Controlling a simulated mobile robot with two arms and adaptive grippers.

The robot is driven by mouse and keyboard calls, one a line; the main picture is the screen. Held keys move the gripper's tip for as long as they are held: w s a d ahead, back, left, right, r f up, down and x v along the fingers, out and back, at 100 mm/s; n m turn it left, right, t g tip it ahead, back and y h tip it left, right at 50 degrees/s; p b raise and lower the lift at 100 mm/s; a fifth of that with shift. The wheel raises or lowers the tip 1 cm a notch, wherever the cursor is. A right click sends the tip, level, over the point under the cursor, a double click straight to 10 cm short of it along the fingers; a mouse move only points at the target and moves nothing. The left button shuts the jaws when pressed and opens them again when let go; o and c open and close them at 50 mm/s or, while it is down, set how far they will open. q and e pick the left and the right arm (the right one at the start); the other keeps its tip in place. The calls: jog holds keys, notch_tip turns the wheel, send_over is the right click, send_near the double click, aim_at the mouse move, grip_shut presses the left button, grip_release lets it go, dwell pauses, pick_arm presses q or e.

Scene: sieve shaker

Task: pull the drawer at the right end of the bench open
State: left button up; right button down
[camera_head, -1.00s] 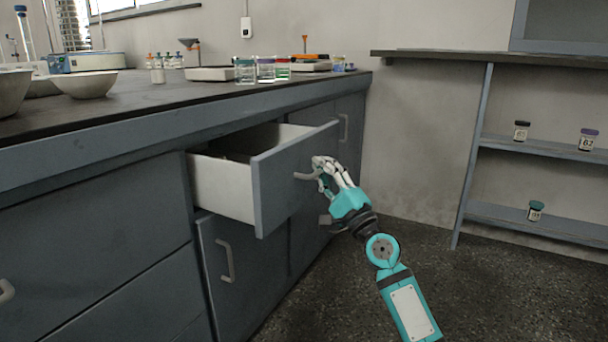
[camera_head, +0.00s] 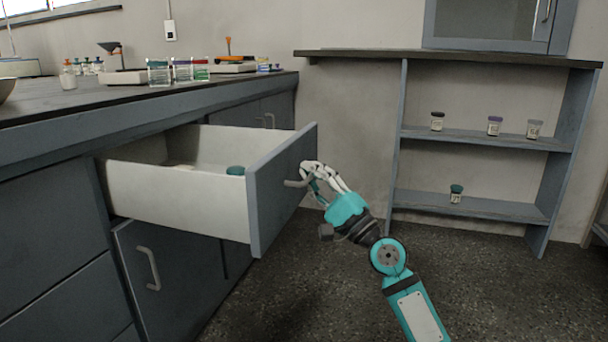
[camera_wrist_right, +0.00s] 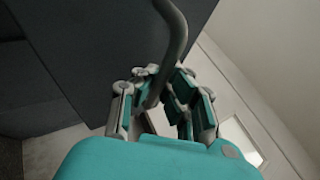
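The drawer (camera_head: 180,190) at the right end of the bench is pulled well out. My right gripper (camera_head: 312,178) is at the drawer's curved handle (camera_head: 296,183). In the right wrist view the handle (camera_wrist_right: 176,45) runs down between the fingers of the gripper (camera_wrist_right: 162,100), which appear closed around it. The exact finger contact is partly hidden. My left gripper is in neither view.
The bench top (camera_head: 110,97) carries jars and small equipment along its back. Below the drawer is a cupboard door (camera_head: 165,270) with a handle. A shelf unit (camera_head: 480,140) with several small jars stands at the right. The floor (camera_head: 290,300) in front is clear.

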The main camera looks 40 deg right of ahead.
jog(key=shift+a+f, duration=0.15)
jog(key=shift+f, duration=0.05)
jog(key=c, duration=1.7)
grip_release()
jog(key=shift+o, duration=0.2)
jog(key=shift+r, duration=0.1)
jog(key=v, duration=1.2)
